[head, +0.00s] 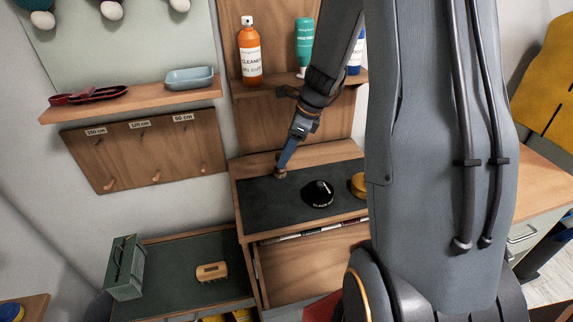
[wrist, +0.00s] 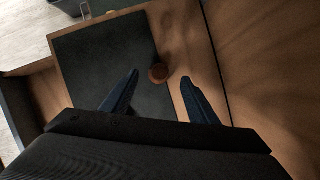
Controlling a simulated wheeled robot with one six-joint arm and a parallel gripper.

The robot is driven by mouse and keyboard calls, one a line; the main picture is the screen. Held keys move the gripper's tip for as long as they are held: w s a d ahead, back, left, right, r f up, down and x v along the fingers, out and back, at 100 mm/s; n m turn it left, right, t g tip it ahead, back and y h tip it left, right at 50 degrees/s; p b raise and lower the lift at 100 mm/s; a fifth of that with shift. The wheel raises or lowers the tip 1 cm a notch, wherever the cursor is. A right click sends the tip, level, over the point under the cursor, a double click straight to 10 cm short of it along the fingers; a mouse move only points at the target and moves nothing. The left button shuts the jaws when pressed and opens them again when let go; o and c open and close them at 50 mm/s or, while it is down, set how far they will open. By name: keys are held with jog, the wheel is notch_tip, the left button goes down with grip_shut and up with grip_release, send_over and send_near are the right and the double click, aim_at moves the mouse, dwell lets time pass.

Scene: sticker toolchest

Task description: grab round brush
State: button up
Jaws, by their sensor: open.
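A small round brown wooden piece, which looks like the round brush (head: 281,173), stands on the dark mat of the chest top near its back edge. In the wrist view the round brush (wrist: 158,73) shows from above, beyond and between the two blue fingertips. My gripper (head: 284,163) points down at it from above. In the wrist view my gripper (wrist: 160,78) is open, with a finger to each side of the brush and nothing held. I cannot tell whether a finger touches it. The brush's underside is hidden.
A black tin (head: 318,193) and a gold tin (head: 358,186) stand to the right on the mat. A wooden block brush (head: 212,271) and a green box (head: 126,267) are on the lower left surface. A bottle shelf (head: 280,97) is above.

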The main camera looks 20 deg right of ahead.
jog(key=shift+x, duration=2.55)
jog(key=c, duration=1.1)
jog(key=shift+r, duration=0.15)
